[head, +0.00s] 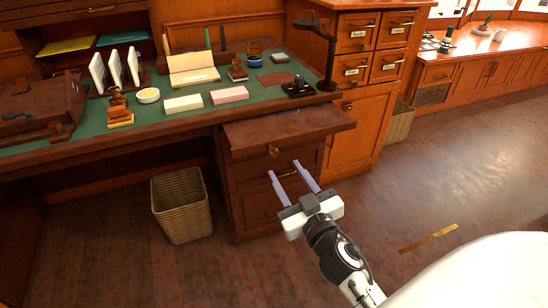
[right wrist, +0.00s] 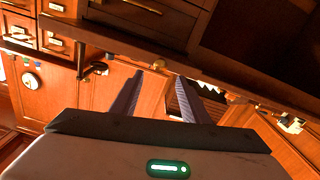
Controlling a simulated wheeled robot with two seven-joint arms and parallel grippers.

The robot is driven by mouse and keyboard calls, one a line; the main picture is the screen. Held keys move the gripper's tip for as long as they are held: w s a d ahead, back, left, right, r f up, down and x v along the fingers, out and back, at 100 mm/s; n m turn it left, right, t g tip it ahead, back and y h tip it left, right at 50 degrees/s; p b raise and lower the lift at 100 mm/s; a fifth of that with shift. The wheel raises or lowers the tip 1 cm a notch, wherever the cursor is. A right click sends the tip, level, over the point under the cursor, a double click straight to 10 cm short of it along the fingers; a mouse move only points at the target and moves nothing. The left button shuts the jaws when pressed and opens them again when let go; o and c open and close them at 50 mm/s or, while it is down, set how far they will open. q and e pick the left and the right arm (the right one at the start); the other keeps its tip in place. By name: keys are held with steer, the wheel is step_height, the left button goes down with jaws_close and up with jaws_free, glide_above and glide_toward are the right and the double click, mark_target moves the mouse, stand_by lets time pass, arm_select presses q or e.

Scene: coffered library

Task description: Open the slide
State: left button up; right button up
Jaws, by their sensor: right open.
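The slide (head: 290,128) looks to be the dark brown board at the right end of the desk, above the drawers. It juts out past the green desk top. A small brass knob (head: 272,151) sits on the wooden front just below its edge. My right gripper (head: 291,168) is open and empty, its two pale violet fingers pointing at the drawer fronts below the board. In the right wrist view a brass knob (right wrist: 159,64) shows between the fingertips, apart from them. My left gripper is not in view.
A wicker basket (head: 181,205) stands on the floor left of the drawers. The desk top (head: 135,125) holds cards, stamps and a dark lamp (head: 328,50). A cabinet (head: 360,120) stands behind on the right. A brass strip (head: 430,238) lies on open floor at right.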

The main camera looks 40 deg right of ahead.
mark_target(274, 155)
steer(key=x, duration=0.7)
steer(key=shift+w, duration=0.1)
jaws_close()
